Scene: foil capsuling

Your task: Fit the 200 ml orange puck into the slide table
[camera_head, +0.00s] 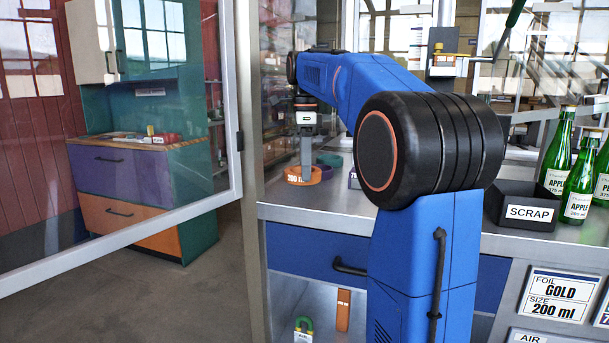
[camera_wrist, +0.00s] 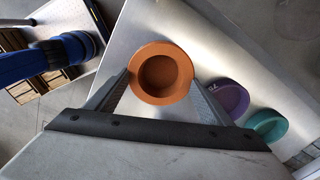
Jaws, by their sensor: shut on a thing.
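The orange puck (camera_head: 296,176), marked with a 200 label, is at the left end of the steel counter. In the wrist view the round orange puck (camera_wrist: 163,51) has a recessed centre and sits between the two fingers. My gripper (camera_head: 307,163) points down and is shut on the orange puck. I cannot tell whether the puck touches the counter or is slightly above it. I cannot make out the slide table in either view; my arm covers much of the counter.
A purple puck (camera_wrist: 231,99) and a teal puck (camera_wrist: 267,125) stand close by on the counter. A black SCRAP bin (camera_head: 527,206) and several green bottles (camera_head: 580,178) stand at the right. An open glazed door (camera_head: 120,130) frames the left. The counter's front edge is near the puck.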

